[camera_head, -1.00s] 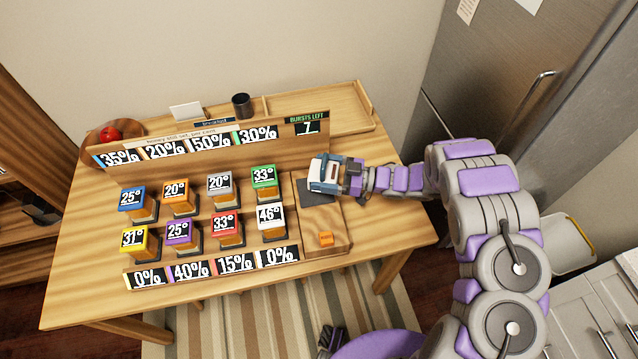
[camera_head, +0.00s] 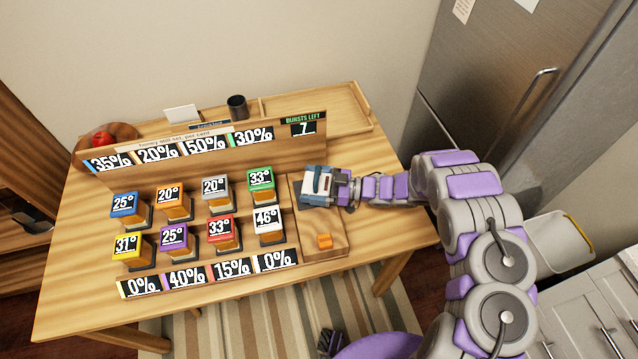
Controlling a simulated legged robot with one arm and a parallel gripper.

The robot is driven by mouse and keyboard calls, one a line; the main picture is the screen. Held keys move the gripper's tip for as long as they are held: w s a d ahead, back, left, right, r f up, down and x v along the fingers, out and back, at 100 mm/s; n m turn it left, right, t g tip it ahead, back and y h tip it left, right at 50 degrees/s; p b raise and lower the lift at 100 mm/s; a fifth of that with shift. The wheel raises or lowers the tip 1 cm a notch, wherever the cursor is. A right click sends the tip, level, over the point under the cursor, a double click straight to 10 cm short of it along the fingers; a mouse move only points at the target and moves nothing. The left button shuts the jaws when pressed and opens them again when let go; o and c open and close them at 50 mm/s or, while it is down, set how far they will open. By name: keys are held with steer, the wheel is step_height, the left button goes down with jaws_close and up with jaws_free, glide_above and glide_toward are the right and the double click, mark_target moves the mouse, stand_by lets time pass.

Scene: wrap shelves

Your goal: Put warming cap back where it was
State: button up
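My gripper (camera_head: 334,187) reaches in from the right over the wooden side platform of the shelf. At its end is a blue and white block-like piece, which I take to be the warming cap (camera_head: 317,183). The gripper appears shut on it, though the fingers are mostly hidden. The cap is over or on a dark square pad (camera_head: 303,204), and only the pad's edges show. I cannot tell whether the cap touches the pad.
Several coloured-top jars with degree labels stand in two rows left of the platform, such as the white one (camera_head: 268,220) and green one (camera_head: 260,180). Behind are percent cards and a "bursts left 7" sign (camera_head: 303,127). A dark cup (camera_head: 237,107) and an empty tray (camera_head: 372,124) stand behind.

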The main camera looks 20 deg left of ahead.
steer(key=shift+a+f, duration=0.15)
steer(key=shift+a, duration=0.6)
steer(key=w+d+p, duration=0.1)
steer(key=w+d, duration=0.1)
steer(key=d, duration=1.2)
steer(key=shift+r+p, duration=0.4)
